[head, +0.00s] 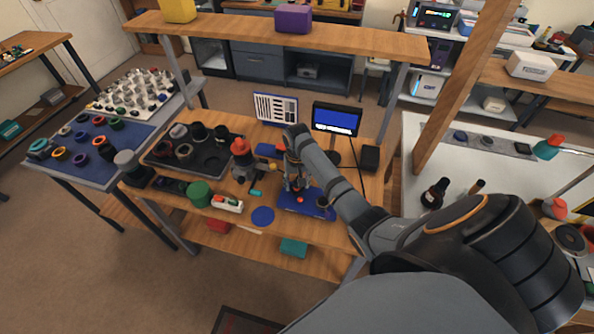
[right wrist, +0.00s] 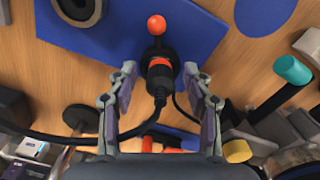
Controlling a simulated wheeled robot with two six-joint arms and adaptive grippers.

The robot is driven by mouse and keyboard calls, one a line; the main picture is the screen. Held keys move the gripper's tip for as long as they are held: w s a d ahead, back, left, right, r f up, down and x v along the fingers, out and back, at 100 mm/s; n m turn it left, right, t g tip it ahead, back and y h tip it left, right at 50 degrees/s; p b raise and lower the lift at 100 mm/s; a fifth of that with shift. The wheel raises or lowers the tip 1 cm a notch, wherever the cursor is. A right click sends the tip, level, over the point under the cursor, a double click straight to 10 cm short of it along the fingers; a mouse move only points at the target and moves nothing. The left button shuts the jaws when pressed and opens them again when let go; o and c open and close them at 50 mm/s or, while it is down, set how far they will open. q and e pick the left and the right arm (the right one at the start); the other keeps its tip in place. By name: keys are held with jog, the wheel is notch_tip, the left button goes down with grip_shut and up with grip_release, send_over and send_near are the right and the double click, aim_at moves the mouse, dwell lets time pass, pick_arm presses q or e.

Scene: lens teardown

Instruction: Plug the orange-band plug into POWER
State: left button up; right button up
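The plug (right wrist: 160,78) is black with an orange band and shows in the right wrist view. It sits between the fingers of my right gripper (right wrist: 160,72), with a narrow gap visible on each side, so the gripper looks open around it. A black cable runs from the plug toward the lower left. Just beyond the plug is a round black fixture with a red ball knob (right wrist: 156,25), on a blue plate (right wrist: 205,30). I cannot tell whether the plug touches the fixture. In the head view my right gripper (head: 295,183) is over the blue plate (head: 291,203). No POWER label is readable. My left gripper is out of view.
A small screen (head: 336,121) and a printed chart (head: 275,107) stand behind the work spot. A dark tray (head: 208,163) with round parts, a green cylinder (head: 199,194) and a blue disc (head: 262,216) lie to the left. A wooden shelf (head: 230,30) spans above.

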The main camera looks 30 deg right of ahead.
jog(key=shift+r, duration=0.1)
notch_tip(320, 180, up, 12)
dwell(0.5)
dwell(0.5)
